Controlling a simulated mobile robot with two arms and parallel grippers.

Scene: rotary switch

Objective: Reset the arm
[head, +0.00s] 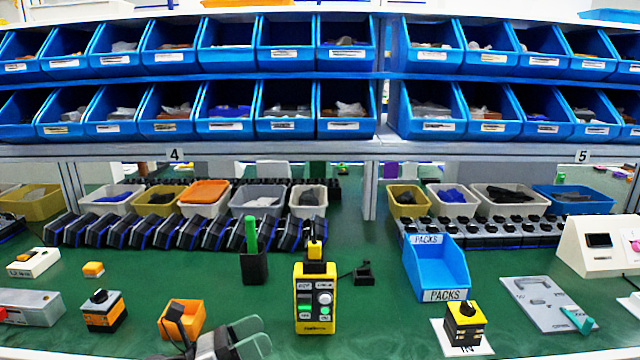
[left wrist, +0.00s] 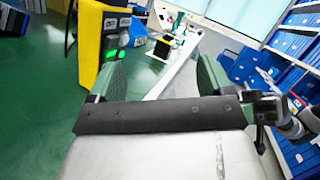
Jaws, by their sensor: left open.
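My left gripper (head: 262,332) is at the bottom centre of the head view, low over the green table. Its two grey-green fingers are apart with nothing between them. In the left wrist view the open fingers (left wrist: 160,78) point away from the camera. The yellow control box (head: 315,312) with buttons stands upright just right of the gripper, apart from it. It also shows in the left wrist view (left wrist: 92,50). An orange and black rotary switch (head: 103,311) stands at the left. A yellow and black rotary switch (head: 465,326) stands at the right. My right gripper is not in view.
An orange block (head: 183,320) lies partly behind my left arm's parts. A black holder with a green stick (head: 253,265), a blue PACKS bin (head: 437,270) and a grey plate (head: 550,305) stand around. Shelves of blue bins (head: 285,120) span the back. Bare table lies between.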

